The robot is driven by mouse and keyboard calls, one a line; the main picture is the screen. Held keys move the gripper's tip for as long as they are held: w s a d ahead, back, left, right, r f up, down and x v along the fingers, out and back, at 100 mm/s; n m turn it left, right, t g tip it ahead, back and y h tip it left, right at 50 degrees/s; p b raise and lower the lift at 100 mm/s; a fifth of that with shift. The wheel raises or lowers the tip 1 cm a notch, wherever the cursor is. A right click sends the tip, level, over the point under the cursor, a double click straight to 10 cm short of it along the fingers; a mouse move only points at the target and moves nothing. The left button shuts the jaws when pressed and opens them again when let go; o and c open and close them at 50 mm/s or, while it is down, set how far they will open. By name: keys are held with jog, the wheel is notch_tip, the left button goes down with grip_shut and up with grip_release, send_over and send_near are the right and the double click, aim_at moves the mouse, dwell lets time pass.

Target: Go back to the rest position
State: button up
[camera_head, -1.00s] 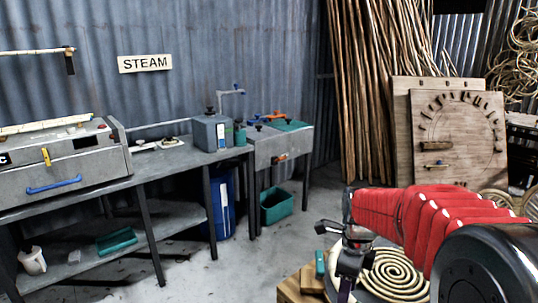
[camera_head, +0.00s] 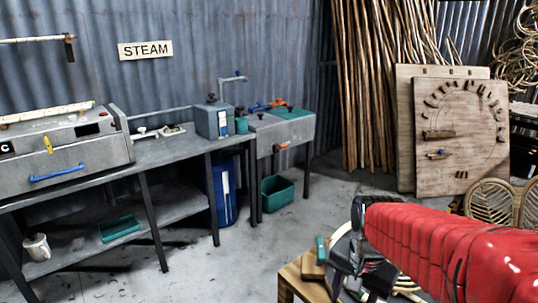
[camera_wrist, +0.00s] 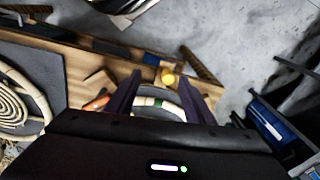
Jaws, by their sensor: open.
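My gripper (camera_wrist: 163,95) shows two dark fingers standing apart in the wrist view, open, with nothing clearly held between them. Below and beyond the fingers lies a pale curved piece with a green band (camera_wrist: 158,102), on or near the wooden bench. In the head view my gripper (camera_head: 350,272) hangs low over the bench at the bottom right, under my red-sleeved arm. Its fingertips are dark and partly hard to make out there. My arm hides part of the bench.
The wooden bench (camera_head: 300,275) carries a coiled rattan spiral (camera_wrist: 14,112). A metal steam table (camera_head: 165,150) stands along the left wall, with a teal bin (camera_head: 278,192) under its right-hand end. A pegged wooden board (camera_head: 459,140) leans at the right. Grey floor is open between.

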jog(key=s+a+r+n+t, duration=0.2)
jog(key=s+r+n+t, duration=0.2)
jog(key=s+r+n, duration=0.3)
jog(key=shift+s+a+n, duration=0.25)
jog(key=shift+s+n, duration=0.35)
jog(key=shift+s, duration=1.35)
jog(key=shift+c, duration=0.3)
